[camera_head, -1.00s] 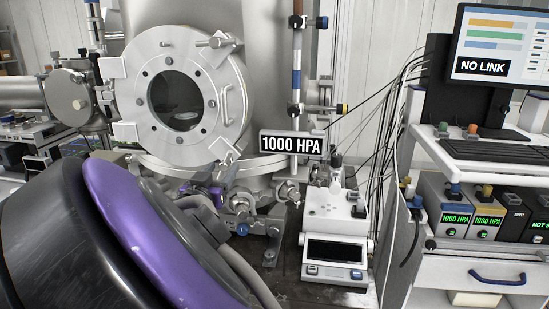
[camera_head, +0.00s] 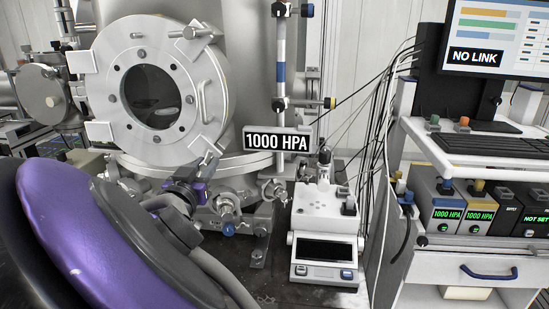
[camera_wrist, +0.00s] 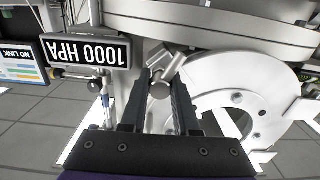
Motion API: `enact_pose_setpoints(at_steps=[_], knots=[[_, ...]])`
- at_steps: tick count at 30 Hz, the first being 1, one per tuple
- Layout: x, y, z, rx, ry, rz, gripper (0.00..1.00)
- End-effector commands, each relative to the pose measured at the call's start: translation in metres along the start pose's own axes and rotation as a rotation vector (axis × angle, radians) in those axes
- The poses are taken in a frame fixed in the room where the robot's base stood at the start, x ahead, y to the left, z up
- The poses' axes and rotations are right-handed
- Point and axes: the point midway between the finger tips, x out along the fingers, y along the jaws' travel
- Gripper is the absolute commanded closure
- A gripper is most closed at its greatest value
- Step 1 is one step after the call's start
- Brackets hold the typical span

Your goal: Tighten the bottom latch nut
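The bottom latch with its nut (camera_head: 204,166) is a metal bar at the lower right of the round chamber door (camera_head: 186,98). In the wrist view, which is upside down, the nut's round metal end (camera_wrist: 160,90) lies between the two black fingers of my gripper (camera_wrist: 162,84). The fingers stand apart, one on each side of it. I cannot tell whether they touch it. In the head view my dark and purple gripper (camera_head: 190,190) is just below the latch, with its fingertips hard to make out. The door looks closed against the chamber.
Valves and pipe fittings (camera_head: 228,210) crowd the space below the door. A "1000 HPA" sign (camera_head: 277,141) and a white instrument (camera_head: 326,225) stand to the right. A cart with a keyboard (camera_head: 480,147) and monitor (camera_head: 500,40) is farther right. Cables hang between.

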Motion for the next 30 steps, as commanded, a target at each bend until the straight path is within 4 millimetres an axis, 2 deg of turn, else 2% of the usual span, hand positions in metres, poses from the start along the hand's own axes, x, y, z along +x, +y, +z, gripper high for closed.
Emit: enact_pose_setpoints(at_steps=[1,4,17,23,30], knots=[[0.0000,0.0001,0.0000,0.000,0.000,0.000,0.82],[0.0001,0.0001,-0.0001,0.000,0.000,0.000,1.00],[0.0002,0.0001,0.0000,0.034,0.001,0.000,1.00],[0.0007,0.0007,0.0003,0.136,0.001,0.000,1.00],[0.0011,0.0010,0.0018,0.341,0.001,-0.002,1.00]])
